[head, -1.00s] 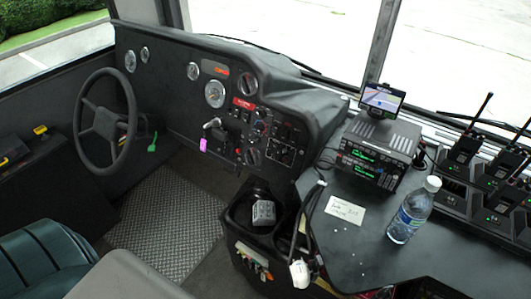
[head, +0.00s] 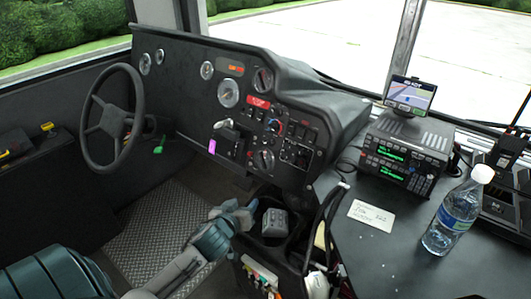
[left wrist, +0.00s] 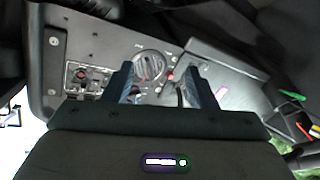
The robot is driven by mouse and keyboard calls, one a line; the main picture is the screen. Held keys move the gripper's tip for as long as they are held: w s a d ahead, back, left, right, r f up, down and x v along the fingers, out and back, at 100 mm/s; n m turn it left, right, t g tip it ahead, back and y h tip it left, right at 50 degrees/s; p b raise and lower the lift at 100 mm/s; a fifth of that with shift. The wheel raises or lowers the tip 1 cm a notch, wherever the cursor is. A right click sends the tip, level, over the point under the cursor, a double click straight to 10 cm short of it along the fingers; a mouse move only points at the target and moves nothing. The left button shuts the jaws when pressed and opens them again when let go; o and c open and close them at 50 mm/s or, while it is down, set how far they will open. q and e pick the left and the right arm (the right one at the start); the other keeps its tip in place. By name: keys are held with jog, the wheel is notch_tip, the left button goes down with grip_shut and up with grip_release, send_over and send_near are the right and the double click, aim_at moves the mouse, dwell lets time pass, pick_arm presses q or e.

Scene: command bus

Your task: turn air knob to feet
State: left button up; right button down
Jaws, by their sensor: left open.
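Round dark knobs sit on the black dash panel: an upper one (head: 263,80), a middle one (head: 273,126) and a lower one (head: 264,160). I cannot read which is the air knob. My left gripper (head: 236,208) is open and empty, below the lower knob and apart from it in the head view. In the left wrist view a round dial knob (left wrist: 150,65) shows beyond and between the open fingers (left wrist: 157,72), with small marks around it. Its setting is too small to tell. My right gripper is out of view.
A steering wheel (head: 111,118) stands at left. A key with a pink tag (head: 212,146) hangs left of the lower knob. A radio (head: 405,150), water bottle (head: 455,215) and white note (head: 371,215) are on the right counter. Cables hang beside a bin with a grey object (head: 275,222).

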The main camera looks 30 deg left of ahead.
pick_arm(q)
jog(key=w+a+r+n+t+h, duration=0.1)
jog(key=w+a+r+t, duration=0.25)
jog(key=w+r, duration=0.45)
jog(key=p, duration=0.1)
send_near(268, 143)
jog(key=w, duration=0.3)
jog(key=shift+t, duration=0.35)
jog(key=w, duration=0.1)
jog(key=w+a, duration=0.1)
jog(key=w, duration=0.2)
jog(key=shift+a+f, duration=0.15)
jog(key=shift+f, duration=0.15)
jog(key=shift+w+f, duration=0.1)
jog(key=shift+w, duration=0.6)
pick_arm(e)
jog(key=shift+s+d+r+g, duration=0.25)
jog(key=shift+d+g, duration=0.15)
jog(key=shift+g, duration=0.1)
pick_arm(q)
jog(key=c, duration=1)
jog(key=shift+p, duration=0.35)
